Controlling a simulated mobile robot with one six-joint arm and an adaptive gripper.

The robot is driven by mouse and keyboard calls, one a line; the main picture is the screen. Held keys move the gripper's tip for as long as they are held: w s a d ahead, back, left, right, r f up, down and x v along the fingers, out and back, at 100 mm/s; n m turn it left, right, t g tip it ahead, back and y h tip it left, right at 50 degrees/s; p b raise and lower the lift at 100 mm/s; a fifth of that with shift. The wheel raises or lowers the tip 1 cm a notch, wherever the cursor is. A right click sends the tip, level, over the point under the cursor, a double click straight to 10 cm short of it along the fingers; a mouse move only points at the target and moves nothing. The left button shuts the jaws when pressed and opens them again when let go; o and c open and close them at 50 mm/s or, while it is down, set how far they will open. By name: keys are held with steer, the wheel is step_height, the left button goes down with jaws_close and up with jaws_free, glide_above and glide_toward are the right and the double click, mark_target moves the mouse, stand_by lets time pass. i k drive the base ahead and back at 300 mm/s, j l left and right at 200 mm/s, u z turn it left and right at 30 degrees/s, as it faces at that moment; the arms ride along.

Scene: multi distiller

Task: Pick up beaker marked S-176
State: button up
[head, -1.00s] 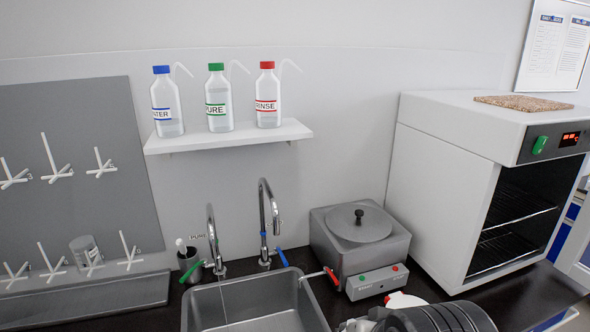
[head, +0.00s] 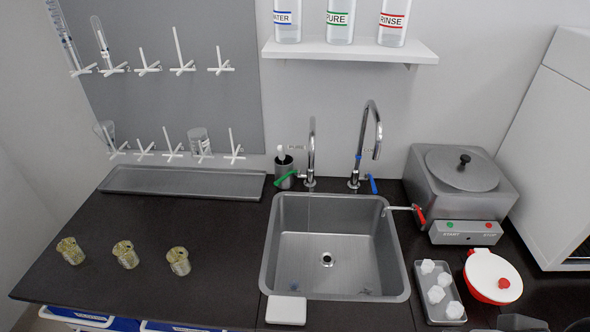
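Three small vessels with yellowish-brown contents stand on the dark counter left of the sink: a left one (head: 70,250), a middle one (head: 125,254) and a right one (head: 178,261). No marking S-176 is readable on any of them.
A steel sink (head: 268,240) with two taps is in the middle. A grey tray (head: 185,183) lies below the board. A lidded steel bath (head: 460,205), a red-and-white pot (head: 490,277) and a small tray (head: 447,310) with white pieces are at right. The left counter is mostly clear.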

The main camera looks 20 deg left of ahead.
mark_target(68, 247)
steer(key=u, duration=2.55)
steer(key=i+j, duration=0.2)
steer(key=i+j+z, duration=0.9)
steer(key=i+l+z, duration=0.3)
steer(key=i+j, duration=0.05)
steer(key=i, duration=0.05)
